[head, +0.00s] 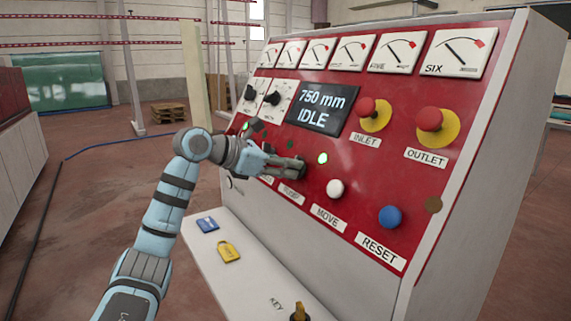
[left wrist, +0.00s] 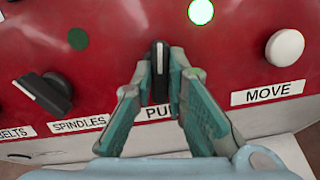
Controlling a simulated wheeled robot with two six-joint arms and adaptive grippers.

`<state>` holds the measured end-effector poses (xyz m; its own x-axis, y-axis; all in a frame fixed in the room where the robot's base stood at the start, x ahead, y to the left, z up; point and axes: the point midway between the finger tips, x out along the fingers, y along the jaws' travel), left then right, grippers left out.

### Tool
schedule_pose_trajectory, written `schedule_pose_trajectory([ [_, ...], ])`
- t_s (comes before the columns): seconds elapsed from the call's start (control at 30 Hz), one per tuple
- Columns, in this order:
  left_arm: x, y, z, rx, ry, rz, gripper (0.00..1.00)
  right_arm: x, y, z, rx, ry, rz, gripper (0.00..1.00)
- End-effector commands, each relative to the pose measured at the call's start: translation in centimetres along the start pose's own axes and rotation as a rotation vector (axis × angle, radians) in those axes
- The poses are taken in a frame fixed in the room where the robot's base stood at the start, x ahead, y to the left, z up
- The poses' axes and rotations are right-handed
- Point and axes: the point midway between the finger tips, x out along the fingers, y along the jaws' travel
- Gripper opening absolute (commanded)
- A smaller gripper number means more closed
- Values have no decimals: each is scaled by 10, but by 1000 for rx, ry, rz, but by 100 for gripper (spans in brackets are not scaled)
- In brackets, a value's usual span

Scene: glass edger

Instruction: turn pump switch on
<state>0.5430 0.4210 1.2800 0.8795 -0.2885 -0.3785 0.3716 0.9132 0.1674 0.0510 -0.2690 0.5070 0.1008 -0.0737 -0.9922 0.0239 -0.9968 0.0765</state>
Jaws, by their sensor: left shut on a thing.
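The pump switch (left wrist: 159,60) is a black knob with a pale line, standing upright above the label starting "PU" (left wrist: 160,112) in the left wrist view. My left gripper (left wrist: 160,72) is shut on this knob, one finger on each side. In the head view my left gripper (head: 300,165) reaches the red panel (head: 345,185) and hides the knob. A lit green lamp (left wrist: 201,12) is up and right of the knob; it also shows in the head view (head: 322,157). My right gripper is not in view.
The spindles knob (left wrist: 45,92) is slanted, left of the pump knob, with a dark green lamp (left wrist: 78,39) above. A white MOVE button (head: 335,188), blue RESET button (head: 390,216) and red INLET button (head: 375,112) are to the right. The display (head: 322,106) reads "750 mm IDLE".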

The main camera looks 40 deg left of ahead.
Motion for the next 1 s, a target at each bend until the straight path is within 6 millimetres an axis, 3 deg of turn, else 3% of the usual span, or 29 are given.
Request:
schedule_pose_trajectory([
  [0.1,-3,2,7,161,8,-23,0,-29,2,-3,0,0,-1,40],
  [0.2,-2,1,6,290,7,-40,0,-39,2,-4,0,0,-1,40],
  [0.53,-1,1,2,348,0,-42,0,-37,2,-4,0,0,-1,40],
  [0.57,-1,1,2,348,0,-42,18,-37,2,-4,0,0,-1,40],
  [0.67,-1,1,2,347,1,-43,33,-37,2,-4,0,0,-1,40],
  [1.0,-5,1,0,345,4,-43,33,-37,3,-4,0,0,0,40],
])
